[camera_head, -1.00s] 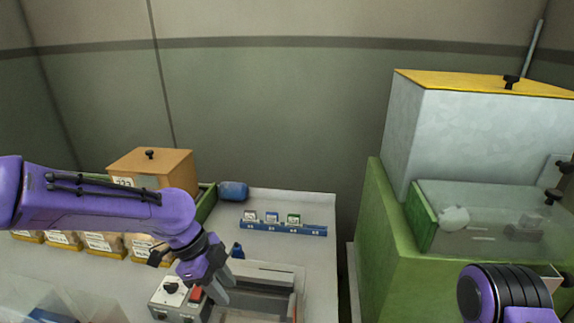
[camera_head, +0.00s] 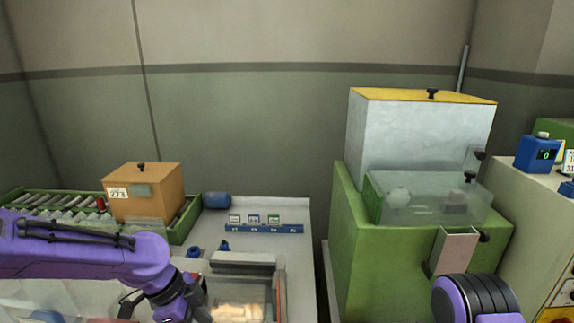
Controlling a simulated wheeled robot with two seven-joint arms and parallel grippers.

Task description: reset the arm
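My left arm (camera_head: 95,255) comes in from the left over the work table and bends down near the clear-sided tray at its front. Its gripper lies at the bottom edge and its fingertips are not clearly shown. My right arm shows only as a dark ringed purple joint (camera_head: 474,298) at the lower right, in front of the green machine (camera_head: 350,240). The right gripper is out of view. The tray (camera_head: 245,265) holds pale, cork-coloured pieces (camera_head: 238,312), partly cut off by the lower edge.
A wooden box (camera_head: 160,195) stands by a roller conveyor (camera_head: 50,203) at the back left. A blue rack (camera_head: 263,229) with small labelled blocks and a blue cylinder (camera_head: 216,200) lie on the table (camera_head: 301,260). A clear bin (camera_head: 395,205) is on the green machine. A control cabinet (camera_head: 520,215) stands at right.

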